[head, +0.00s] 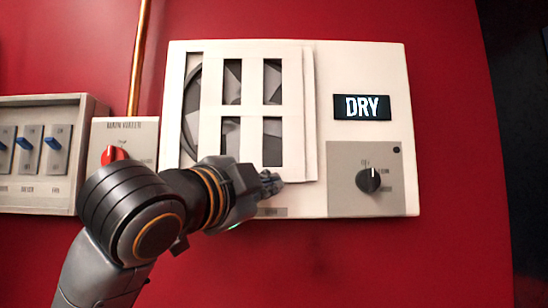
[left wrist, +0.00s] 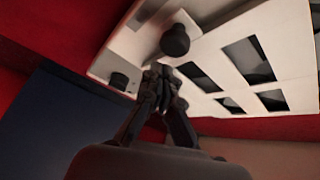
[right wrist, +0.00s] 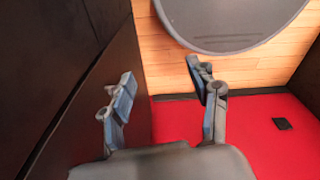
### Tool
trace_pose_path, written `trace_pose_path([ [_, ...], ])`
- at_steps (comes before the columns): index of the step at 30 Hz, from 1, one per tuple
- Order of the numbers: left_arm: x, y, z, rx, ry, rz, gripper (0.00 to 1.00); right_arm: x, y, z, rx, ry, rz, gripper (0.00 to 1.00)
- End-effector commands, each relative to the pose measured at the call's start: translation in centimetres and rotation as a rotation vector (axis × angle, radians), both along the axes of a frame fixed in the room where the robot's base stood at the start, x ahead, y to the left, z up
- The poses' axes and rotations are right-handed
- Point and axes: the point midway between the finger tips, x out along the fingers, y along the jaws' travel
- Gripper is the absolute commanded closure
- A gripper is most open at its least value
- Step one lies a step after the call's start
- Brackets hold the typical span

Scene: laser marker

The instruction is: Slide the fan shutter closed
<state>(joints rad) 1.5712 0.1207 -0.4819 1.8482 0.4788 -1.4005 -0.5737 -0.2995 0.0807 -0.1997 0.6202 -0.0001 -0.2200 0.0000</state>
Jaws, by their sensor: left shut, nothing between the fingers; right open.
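The fan shutter (head: 293,112) is a white panel with several window cutouts in the head view. It covers most of the fan opening; the dark fan (head: 191,110) shows in a strip at its left and through the cutouts. My left gripper (head: 272,183) is shut and empty at the shutter's lower right, hiding part of its lower edge; contact cannot be told. In the left wrist view the closed fingers (left wrist: 161,78) are beside the white windowed panel (left wrist: 213,52). My right gripper (right wrist: 165,80) is open and empty in the right wrist view, away from the shutter.
Right of the shutter are a DRY display (head: 361,106) and a black dial (head: 368,180). A red knob (head: 113,155) on a white box and a switch panel (head: 40,198) are at the left. Below the fan unit the red wall is clear.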

Motion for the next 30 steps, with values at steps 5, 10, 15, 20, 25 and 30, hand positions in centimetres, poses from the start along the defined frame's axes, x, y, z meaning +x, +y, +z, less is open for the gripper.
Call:
trace_pose_path([
  [5, 0.2, 1.1, -0.5, -0.002, 0.001, 0.000, 1.00, 0.0, 0.1, 0.7, 0.001, 0.000, -0.001, 0.40],
  [10, 0.2, 1.2, -0.7, -0.001, 0.000, 0.000, 1.00, 0.0, 0.3, 0.7, 0.003, 0.000, -0.001, 0.40],
  [15, 0.2, 1.2, -0.6, -0.001, 0.000, 0.000, 1.00, 0.0, 0.3, 0.6, 0.003, 0.001, -0.001, 0.40],
  [20, 0.3, 3.2, -0.7, -0.002, 0.000, 0.006, 1.00, 0.0, 0.2, 0.2, 0.003, 0.001, -0.001, 0.40],
  [25, 0.2, 5.3, -0.6, -0.002, 0.000, 0.002, 1.00, 0.0, 0.1, 0.0, 0.001, 0.000, -0.001, 0.40],
  [30, 0.2, 5.5, -0.6, -0.002, 0.000, 0.003, 1.00, 0.0, 0.1, 0.0, 0.002, 0.000, 0.000, 0.40],
])
